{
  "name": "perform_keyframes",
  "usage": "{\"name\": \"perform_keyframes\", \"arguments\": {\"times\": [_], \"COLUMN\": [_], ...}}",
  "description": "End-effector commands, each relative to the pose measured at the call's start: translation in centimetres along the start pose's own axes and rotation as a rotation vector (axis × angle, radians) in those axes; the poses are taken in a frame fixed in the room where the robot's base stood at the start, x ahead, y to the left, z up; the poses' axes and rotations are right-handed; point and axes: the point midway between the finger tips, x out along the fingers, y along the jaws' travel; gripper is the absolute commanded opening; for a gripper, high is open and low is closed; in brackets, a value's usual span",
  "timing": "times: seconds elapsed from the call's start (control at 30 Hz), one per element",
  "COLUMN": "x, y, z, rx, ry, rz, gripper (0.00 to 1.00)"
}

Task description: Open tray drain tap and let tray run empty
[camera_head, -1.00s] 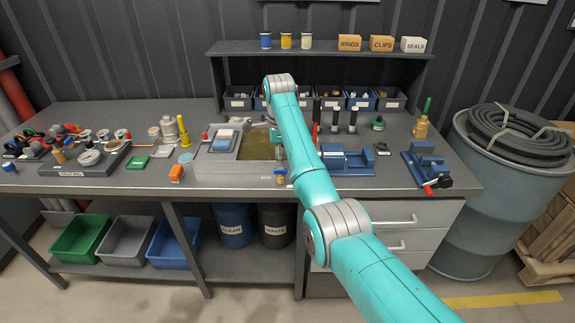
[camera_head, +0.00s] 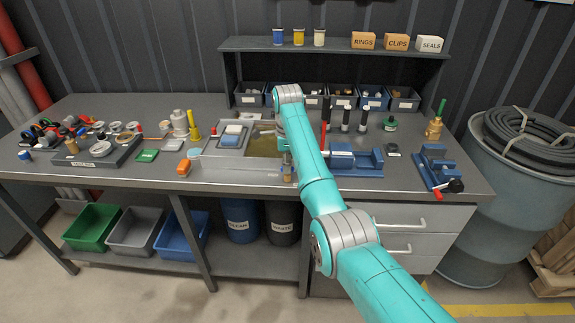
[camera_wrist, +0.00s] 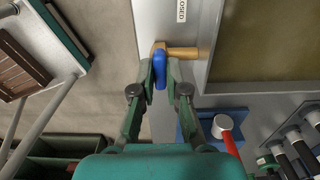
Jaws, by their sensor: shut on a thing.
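The drain tap has a brass body (camera_wrist: 184,52) on the tray's outer wall and a blue lever (camera_wrist: 158,72). My gripper (camera_wrist: 160,66) is shut on the blue lever, with a finger on each side. The lever points away from the brass stem, towards my wrist. The tray's pale metal rim (camera_wrist: 258,86) shows beside it, with murky brownish liquid (camera_wrist: 270,40) inside. A label ending in "LOSED" (camera_wrist: 181,10) is on the rim.
A blue vise (camera_head: 435,168) and a blue fixture (camera_head: 355,160) stand on the bench to the right. Below are CLEAN (camera_head: 240,222) and WASTE (camera_head: 281,224) buckets. The floor in front is clear.

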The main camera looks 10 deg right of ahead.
Motion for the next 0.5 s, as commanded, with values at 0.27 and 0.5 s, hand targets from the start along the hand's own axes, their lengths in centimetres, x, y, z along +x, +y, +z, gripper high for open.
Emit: {"name": "perform_keyframes", "arguments": {"times": [0.27, 0.5], "x": [0.0, 0.0], "y": [-0.01, -0.03], "z": [-0.01, 0.01], "rx": [-0.05, -0.199], "ry": [0.0, 0.0], "rz": [0.0, 0.0], "gripper": [0.0, 0.0]}}
